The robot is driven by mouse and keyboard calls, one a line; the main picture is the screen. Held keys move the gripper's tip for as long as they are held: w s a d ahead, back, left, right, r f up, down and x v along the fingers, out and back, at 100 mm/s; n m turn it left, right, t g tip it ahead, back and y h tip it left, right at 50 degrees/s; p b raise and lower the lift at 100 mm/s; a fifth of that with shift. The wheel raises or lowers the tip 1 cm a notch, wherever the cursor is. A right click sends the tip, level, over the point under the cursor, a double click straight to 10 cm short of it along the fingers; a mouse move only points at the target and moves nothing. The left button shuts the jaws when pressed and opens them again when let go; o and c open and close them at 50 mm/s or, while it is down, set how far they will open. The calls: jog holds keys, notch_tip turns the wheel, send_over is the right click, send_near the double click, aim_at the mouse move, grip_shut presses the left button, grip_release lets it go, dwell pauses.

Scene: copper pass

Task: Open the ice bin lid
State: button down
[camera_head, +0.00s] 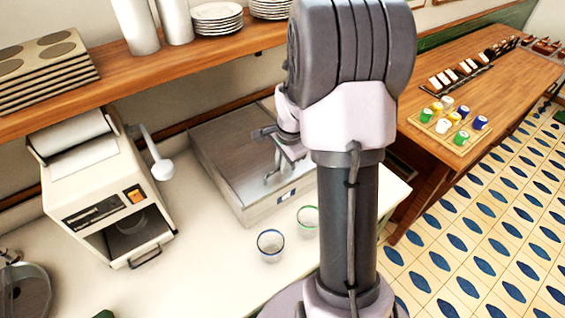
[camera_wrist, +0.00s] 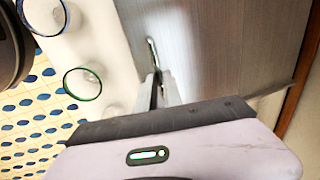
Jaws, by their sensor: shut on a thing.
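The ice bin (camera_head: 255,212) is a steel box on the white counter, left of my arm in the head view. Its brushed-metal lid (camera_head: 228,146) looks flat across the top, and it fills much of the wrist view (camera_wrist: 215,45). A thin bar handle (camera_wrist: 151,50) stands on the lid near its front edge. My gripper (camera_head: 275,172) is over the front part of the lid, shut on the handle. Its narrow fingers show in the wrist view (camera_wrist: 161,92), at the near end of the handle. My arm hides the bin's right end.
A blue-rimmed glass (camera_head: 271,245) and a green-rimmed glass (camera_head: 308,219) stand close in front of the bin. A white machine (camera_head: 105,190) with a side lever stands to the left. A wooden shelf (camera_head: 200,56) with plates runs above and behind.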

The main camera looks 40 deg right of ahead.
jog(key=p, duration=0.2)
send_over(260, 152)
jog(key=shift+w, duration=0.2)
jog(key=c, duration=1.5)
grip_release()
jog(key=shift+s, duration=0.1)
jog(key=s+r+p, duration=0.1)
jog(key=r, duration=0.4)
jog(key=s+r+p, duration=0.1)
jog(key=r, duration=0.5)
jog(key=s+r, duration=0.1)
jog(key=r, duration=0.5)
jog(key=shift+s+a+r+p, duration=0.1)
jog(key=shift+s+p, duration=0.1)
jog(key=shift+p, duration=0.2)
